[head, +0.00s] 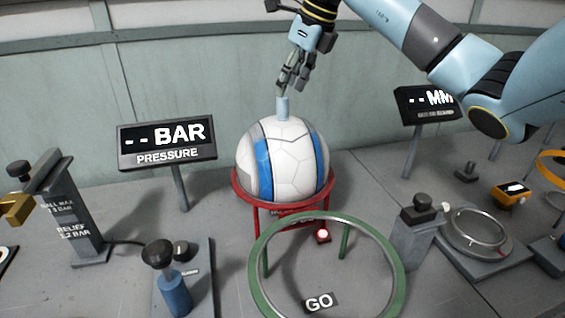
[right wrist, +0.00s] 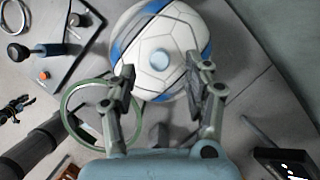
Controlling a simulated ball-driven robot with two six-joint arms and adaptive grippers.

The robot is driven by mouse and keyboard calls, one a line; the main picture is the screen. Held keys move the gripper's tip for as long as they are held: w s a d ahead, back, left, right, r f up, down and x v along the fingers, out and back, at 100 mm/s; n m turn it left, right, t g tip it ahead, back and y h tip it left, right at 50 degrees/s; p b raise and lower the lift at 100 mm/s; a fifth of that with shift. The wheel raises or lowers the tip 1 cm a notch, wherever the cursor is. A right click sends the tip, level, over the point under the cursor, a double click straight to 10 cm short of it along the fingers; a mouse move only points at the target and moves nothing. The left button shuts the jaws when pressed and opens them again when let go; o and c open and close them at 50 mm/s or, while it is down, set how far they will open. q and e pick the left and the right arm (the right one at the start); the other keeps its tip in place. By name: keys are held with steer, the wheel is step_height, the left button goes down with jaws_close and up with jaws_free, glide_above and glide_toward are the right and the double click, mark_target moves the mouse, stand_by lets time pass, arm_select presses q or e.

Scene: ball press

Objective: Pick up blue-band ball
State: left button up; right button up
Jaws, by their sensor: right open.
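The blue-band ball (head: 283,160) is white with blue and grey bands. It sits in a red ring stand (head: 318,192), and a pale blue peg (head: 282,107) stands upright on its top. In the right wrist view the ball (right wrist: 178,30) shows beyond the fingers, with the round peg end (right wrist: 161,59) between them. My right gripper (head: 289,84) is open and points down just above the peg. In the right wrist view its fingers (right wrist: 163,84) are spread apart with nothing between them.
A green ring stand (head: 393,270) is in front of the ball. A pressure display (head: 168,143) stands to the left and an MM display (head: 428,103) to the right. A blue pump (head: 174,292), a grey post (head: 75,220) and a round dish (head: 477,231) are around it.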

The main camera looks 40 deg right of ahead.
mark_target(285, 97)
steer(key=x, duration=0.3)
steer(key=p+x, duration=0.1)
steer(key=x, duration=0.1)
steer(key=shift+s+f, duration=0.2)
steer(key=shift+f, duration=0.2)
jaws_close()
steer(key=shift+r, duration=0.1)
